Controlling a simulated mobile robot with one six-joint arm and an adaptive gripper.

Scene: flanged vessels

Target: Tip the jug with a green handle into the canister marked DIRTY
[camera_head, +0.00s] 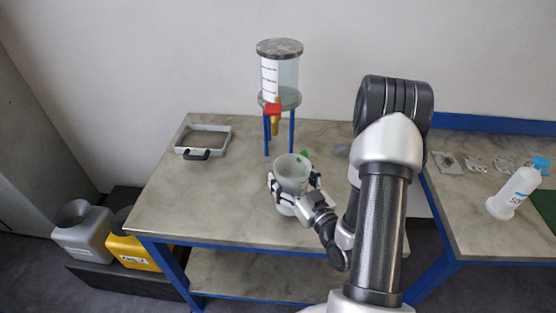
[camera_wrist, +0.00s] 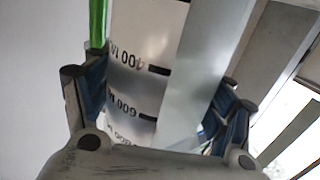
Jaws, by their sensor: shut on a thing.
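The clear jug (camera_head: 292,170) with the green handle (camera_head: 304,154) is over the front middle of the table. My gripper (camera_head: 294,186) is shut around its sides. I cannot tell whether its base touches the table. In the wrist view the jug (camera_wrist: 135,60) stands between the blue-padded fingers of my gripper (camera_wrist: 155,92), with printed volume marks and the green handle (camera_wrist: 97,22) at the left. A grey canister (camera_head: 82,240) with a dark funnel and a yellow canister (camera_head: 135,252) are low at the left. Their labels are too small to read.
A clear vessel (camera_head: 288,75) with a red valve (camera_head: 272,109) stands on a blue-legged stand behind the jug. A grey tray (camera_head: 204,137) with a black handle lies at the table's back left. A second table at right holds a white bottle (camera_head: 512,192). The table's left front is clear.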

